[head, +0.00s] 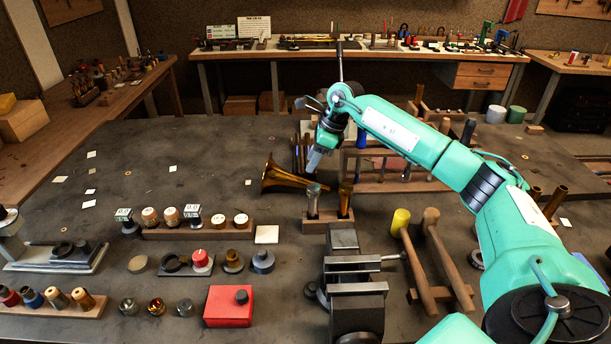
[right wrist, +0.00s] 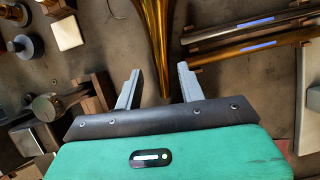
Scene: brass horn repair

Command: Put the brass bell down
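The brass bell (head: 284,179) lies on its side on the dark bench top, its flare to the left and its narrow tail to the right. My right gripper (head: 314,163) is just above the tail. In the right wrist view, the bell (right wrist: 154,32) tapers down between the two spread fingers of the right gripper (right wrist: 158,76), with a gap visible on both sides. The right gripper is open. In the head view its fingertips are small and hard to make out. My left gripper is not in view.
A wooden block with upright tools (head: 327,221) stands close in front of the bell's tail. A dark vise (head: 352,277) is nearer. Racked brass tubes (right wrist: 250,38) lie right of the gripper in the wrist view. The bench left of the flare (head: 205,165) is mostly clear.

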